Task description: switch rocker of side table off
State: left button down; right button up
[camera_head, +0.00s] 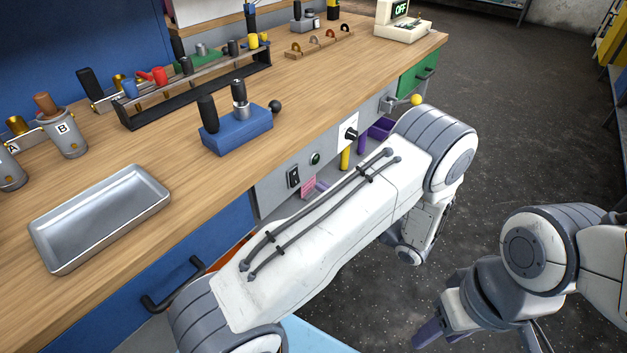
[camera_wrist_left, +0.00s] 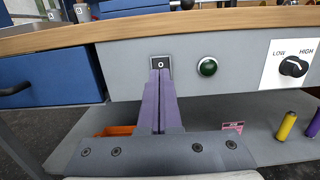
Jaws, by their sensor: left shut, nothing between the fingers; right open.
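The rocker (camera_head: 293,177) is a small black switch in a light frame on the grey front panel of the side table (camera_head: 275,187). In the left wrist view the rocker (camera_wrist_left: 160,62) shows a white O mark at its upper part, and its lower part is hidden by my fingers. My left gripper (camera_wrist_left: 160,75) is shut and empty, its purple fingertips right in front of the rocker. I cannot tell whether they touch it. My right gripper (camera_head: 430,334) is open, low over the floor, far from the panel.
Right of the rocker are a green button (camera_wrist_left: 208,67) and a black LOW/HIGH knob (camera_wrist_left: 292,66). A blue drawer (camera_wrist_left: 45,78) is on the left. A lower shelf (camera_wrist_left: 262,128) holds a yellow cylinder (camera_wrist_left: 287,125). A metal tray (camera_head: 100,215) lies on the worktop.

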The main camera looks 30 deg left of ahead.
pick_arm(q)
jog(key=s+d, duration=0.1)
jog(key=d, duration=0.6)
jog(key=shift+r, duration=0.45)
jog(key=s+d+r+n+g+h, duration=0.1)
jog(key=s+d+r+n+h, duration=0.25)
jog(key=s+h, duration=0.35)
jog(key=s+d+r+n+g+h, duration=0.1)
jog(key=s+d+r+n+h, duration=0.1)
jog(key=s+d+n+h, duration=0.5)
jog(key=s+d+r+n+g+h, duration=0.1)
jog(key=s+d+r+n+h, duration=0.1)
jog(key=s+h, duration=0.5)
notch_tip(320, 180, up, 22)
jog(key=s+y+p, duration=0.1)
jog(key=p, duration=2.1)
jog(key=shift+s, duration=0.2)
